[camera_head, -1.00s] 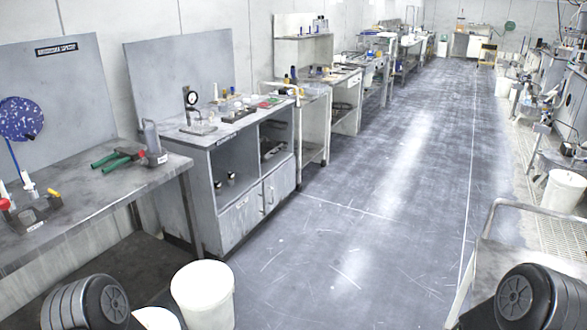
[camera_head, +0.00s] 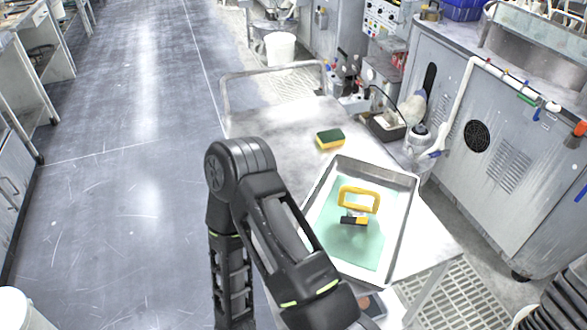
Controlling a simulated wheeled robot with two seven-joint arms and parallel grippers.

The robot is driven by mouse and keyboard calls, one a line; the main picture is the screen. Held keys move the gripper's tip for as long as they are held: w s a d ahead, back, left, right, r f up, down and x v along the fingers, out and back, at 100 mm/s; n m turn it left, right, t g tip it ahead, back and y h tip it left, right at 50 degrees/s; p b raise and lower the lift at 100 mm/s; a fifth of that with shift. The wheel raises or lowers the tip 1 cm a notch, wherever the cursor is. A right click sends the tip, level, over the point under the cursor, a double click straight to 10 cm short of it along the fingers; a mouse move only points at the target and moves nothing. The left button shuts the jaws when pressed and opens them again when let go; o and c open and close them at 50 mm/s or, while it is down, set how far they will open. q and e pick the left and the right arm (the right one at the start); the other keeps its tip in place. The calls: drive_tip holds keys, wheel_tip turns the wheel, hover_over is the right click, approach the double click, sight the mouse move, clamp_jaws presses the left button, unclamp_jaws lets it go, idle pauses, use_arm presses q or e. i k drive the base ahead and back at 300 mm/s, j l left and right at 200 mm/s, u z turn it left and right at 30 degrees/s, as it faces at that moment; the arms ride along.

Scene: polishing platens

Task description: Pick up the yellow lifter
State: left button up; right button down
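The yellow lifter (camera_head: 373,196) has an arched yellow handle. It stands inside a shallow metal tray (camera_head: 408,205) lined with a pale green mat (camera_head: 372,246). A small block, part orange and part black (camera_head: 353,220), shows at its foot; I cannot tell whether it belongs to the lifter. The tray rests on a grey cart (camera_head: 283,118). Neither gripper is in view, and nothing is seen touching the lifter.
A green and yellow sponge (camera_head: 330,139) lies on the cart behind the tray. The cart has a raised rail (camera_head: 272,72). A grey cabinet (camera_head: 455,105) with a hose stands to the right. A white bucket (camera_head: 280,47) is beyond. Open floor (camera_head: 130,130) lies left.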

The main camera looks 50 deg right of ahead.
sight(355, 209)
drive_tip(key=z, duration=2.2)
drive_tip(key=j, duration=1.65)
drive_tip(key=z, duration=2.35)
drive_tip(key=k+l, duration=0.05)
